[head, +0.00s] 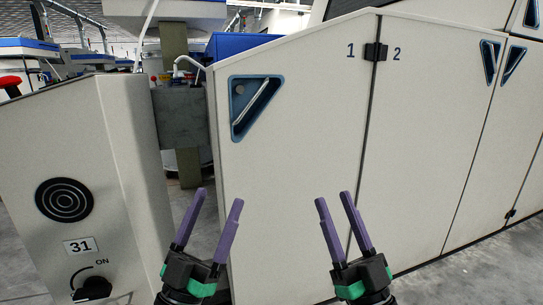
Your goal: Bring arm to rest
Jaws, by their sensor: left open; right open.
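My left gripper (214,214) is in the lower middle of the head view. Its two purple fingers point up and stand apart with nothing between them. My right gripper (334,206) is a little to the right of it, also with its purple fingers apart and empty. Both are in front of a large cream machine panel (300,140). I cannot tell how far the fingertips are from the panel. The grippers are apart from each other.
A cream cabinet (75,160) with a round black vent, number 31 and an ON knob (92,289) stands at the left. The big machine has panel doors marked 1 and 2 and a blue triangular handle recess (256,105). Grey floor (490,270) shows at the lower right.

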